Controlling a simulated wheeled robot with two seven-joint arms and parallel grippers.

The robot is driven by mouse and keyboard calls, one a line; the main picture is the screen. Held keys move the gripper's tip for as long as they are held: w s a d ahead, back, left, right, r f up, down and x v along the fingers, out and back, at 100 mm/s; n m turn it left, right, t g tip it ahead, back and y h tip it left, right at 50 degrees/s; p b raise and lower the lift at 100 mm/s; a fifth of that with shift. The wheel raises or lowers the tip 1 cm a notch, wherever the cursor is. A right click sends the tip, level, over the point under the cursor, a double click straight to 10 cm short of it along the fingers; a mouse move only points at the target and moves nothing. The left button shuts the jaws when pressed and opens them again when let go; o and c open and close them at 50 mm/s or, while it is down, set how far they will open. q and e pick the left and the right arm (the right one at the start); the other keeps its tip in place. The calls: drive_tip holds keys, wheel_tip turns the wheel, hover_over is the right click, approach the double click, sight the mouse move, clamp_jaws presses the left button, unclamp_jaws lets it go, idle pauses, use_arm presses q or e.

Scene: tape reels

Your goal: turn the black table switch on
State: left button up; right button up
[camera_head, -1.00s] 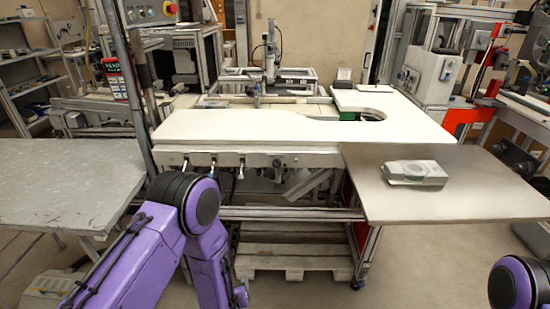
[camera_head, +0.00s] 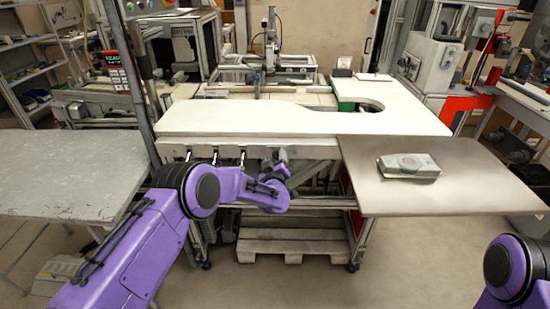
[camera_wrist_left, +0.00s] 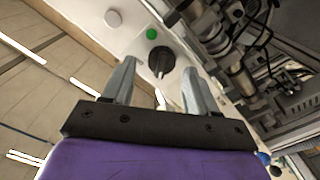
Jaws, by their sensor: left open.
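The black switch (camera_wrist_left: 160,58) is a round rotary knob on a pale panel under the table, seen in the left wrist view. Its raised grip runs roughly up and down in that picture. A green round button or lamp (camera_wrist_left: 152,33) sits just above it. My left gripper (camera_wrist_left: 158,72) is open, with one grey finger on each side of the knob in the picture; I cannot tell whether they touch it. In the head view my left gripper (camera_head: 277,165) is at the table's front edge, and the switch is not clearly visible there. My right gripper is out of view.
The white table (camera_head: 230,120) stands above the left gripper, with several levers along its front rail. A grey side shelf (camera_head: 440,195) carrying a grey device (camera_head: 408,165) juts out at right. A worn grey table (camera_head: 70,175) stands at left.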

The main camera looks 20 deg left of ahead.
use_arm(q)
drive_tip(key=shift+w+a, duration=0.1)
drive_tip(key=shift+w, duration=0.1)
drive_tip(key=c, duration=1)
drive_tip(key=shift+c, duration=0.2)
